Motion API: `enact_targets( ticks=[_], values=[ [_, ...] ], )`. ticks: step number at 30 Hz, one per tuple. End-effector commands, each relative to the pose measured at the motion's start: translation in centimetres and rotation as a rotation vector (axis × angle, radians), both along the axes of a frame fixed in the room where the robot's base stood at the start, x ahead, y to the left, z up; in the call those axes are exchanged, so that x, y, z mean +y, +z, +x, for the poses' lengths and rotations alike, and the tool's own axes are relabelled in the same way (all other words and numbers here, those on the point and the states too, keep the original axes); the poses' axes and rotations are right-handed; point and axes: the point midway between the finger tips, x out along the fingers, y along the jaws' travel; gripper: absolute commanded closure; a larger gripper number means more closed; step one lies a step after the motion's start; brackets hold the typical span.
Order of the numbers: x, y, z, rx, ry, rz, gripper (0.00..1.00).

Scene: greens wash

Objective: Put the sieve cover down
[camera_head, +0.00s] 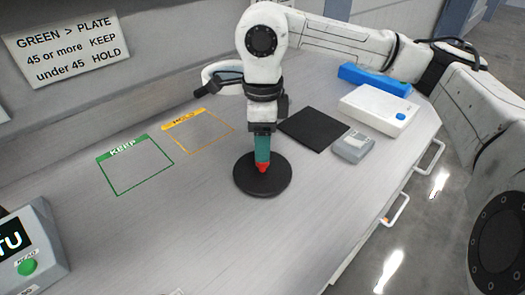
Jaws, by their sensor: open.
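The sieve cover seems to be the round black disc (262,186) lying flat on the grey bench, near the middle of the view. A small red piece (263,168) shows at its centre, under my gripper; I cannot tell whether it is the cover's knob or a fingertip. My gripper (263,160) points straight down over the disc's centre and is open. Its fingers overlap in this view, so the gap between them is hidden. I cannot tell whether they touch the disc.
A black square mat (314,129), a grey device (353,148), a white box (375,110) and a blue item (374,78) are behind right. Green KEEP (119,154) and orange (183,122) outlines are empty. A display unit (32,250) stands front left. Bench (210,235) is clear in front.

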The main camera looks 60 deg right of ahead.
Motion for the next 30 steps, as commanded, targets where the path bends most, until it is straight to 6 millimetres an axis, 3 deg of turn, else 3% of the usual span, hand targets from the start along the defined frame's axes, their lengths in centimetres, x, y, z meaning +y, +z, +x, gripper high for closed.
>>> enact_targets(
  ticks=[6, 12, 26, 30],
  values=[
    [0.0, 4.6, 0.1, -0.002, 0.000, -0.004, 0.42],
    [0.0, 7.2, 0.0, 0.000, -0.001, -0.002, 0.42],
    [0.1, 8.0, 0.1, -0.002, 0.002, 0.003, 0.42],
    [2.5, 8.0, 1.4, -0.059, 0.039, 0.087, 0.42]
  ],
)
